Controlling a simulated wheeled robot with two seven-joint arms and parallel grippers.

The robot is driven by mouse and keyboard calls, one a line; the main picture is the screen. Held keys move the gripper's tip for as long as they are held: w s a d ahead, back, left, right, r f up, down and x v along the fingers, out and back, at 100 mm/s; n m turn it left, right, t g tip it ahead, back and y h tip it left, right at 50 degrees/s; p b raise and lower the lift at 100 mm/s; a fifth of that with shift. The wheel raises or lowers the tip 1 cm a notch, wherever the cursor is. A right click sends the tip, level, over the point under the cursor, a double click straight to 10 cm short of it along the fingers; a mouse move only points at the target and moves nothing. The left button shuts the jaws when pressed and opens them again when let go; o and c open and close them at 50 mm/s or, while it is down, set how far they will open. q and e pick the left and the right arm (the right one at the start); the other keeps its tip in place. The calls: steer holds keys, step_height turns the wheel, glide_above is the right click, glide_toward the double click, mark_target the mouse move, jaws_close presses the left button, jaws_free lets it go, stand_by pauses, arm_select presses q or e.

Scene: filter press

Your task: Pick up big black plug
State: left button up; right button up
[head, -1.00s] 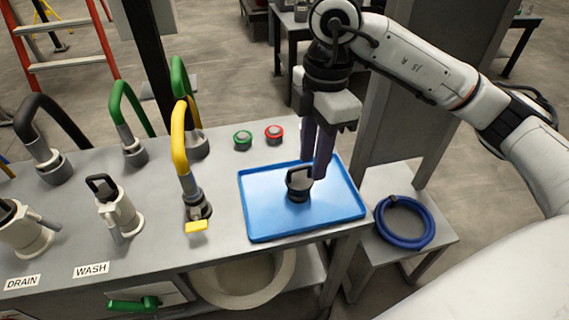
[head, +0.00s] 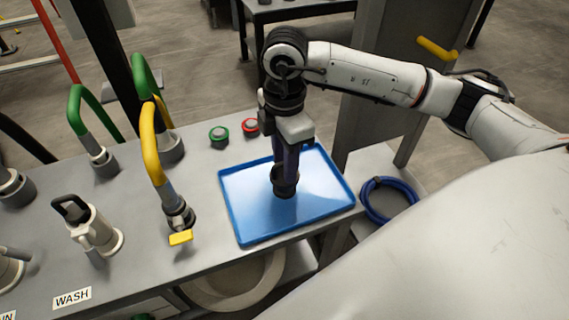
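The big black plug (head: 285,187) stands in the blue tray (head: 237,212) on the grey bench. It is dark and round at its base. My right gripper (head: 287,165) points down over it, with its dark fingers at the plug's upper part. The fingers and wrist hide most of the plug's handle. I cannot tell whether the fingers are closed on it or only around it. The plug appears to rest on the tray floor. My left gripper is not in view.
A yellow hooked pipe (head: 151,145) stands left of the tray, with green pipes behind it. A green button (head: 218,134) and a red button (head: 251,126) sit behind the tray. A blue hose coil (head: 388,201) lies at right.

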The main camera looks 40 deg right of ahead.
steer(key=shift+f, duration=0.35)
jaws_close()
